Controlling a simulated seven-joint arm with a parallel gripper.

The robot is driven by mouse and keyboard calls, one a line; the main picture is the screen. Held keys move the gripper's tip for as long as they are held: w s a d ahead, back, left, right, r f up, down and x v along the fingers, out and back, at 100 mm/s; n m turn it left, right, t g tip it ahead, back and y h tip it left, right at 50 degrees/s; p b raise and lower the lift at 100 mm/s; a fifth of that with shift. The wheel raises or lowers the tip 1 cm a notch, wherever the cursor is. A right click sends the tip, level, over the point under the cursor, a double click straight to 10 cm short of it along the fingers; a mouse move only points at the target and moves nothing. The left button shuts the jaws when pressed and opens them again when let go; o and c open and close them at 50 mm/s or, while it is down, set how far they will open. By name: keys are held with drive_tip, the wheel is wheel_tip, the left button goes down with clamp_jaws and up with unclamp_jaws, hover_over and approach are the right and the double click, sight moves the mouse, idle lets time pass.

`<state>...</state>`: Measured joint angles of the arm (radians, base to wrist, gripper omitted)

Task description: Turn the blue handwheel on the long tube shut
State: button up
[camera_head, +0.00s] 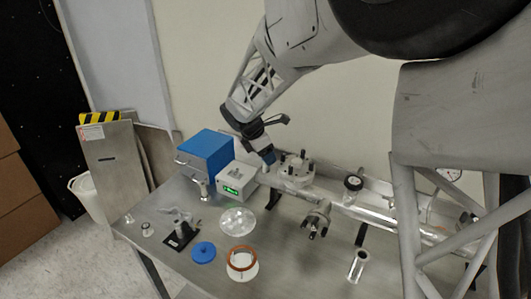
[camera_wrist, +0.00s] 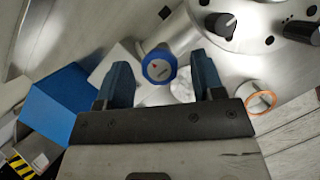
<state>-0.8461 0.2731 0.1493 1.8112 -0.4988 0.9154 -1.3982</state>
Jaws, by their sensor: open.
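The blue handwheel (camera_wrist: 160,66), with a pale centre and a small red mark, sits on a short metal stub in the wrist view. My gripper (camera_wrist: 161,75) is open, with one dark blue finger on each side of the wheel. Gaps show on both sides, so the fingers look apart from it; their depth is hard to tell. In the head view my gripper (camera_head: 268,156) points down at the left end of the long metal tube (camera_head: 375,214). The handwheel cannot be made out there behind my fingers.
A white box with a green display (camera_head: 238,180) and a blue box (camera_head: 206,152) stand close left of my gripper. A flange with dark knobs (camera_head: 294,171) is close on the right. A blue disc (camera_head: 203,252) and a copper-coloured ring (camera_head: 242,250) lie on the table's front.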

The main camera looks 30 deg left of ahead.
drive_tip(key=shift+c, duration=0.3)
drive_tip(key=c, duration=0.9)
drive_tip(key=shift+o, duration=0.2)
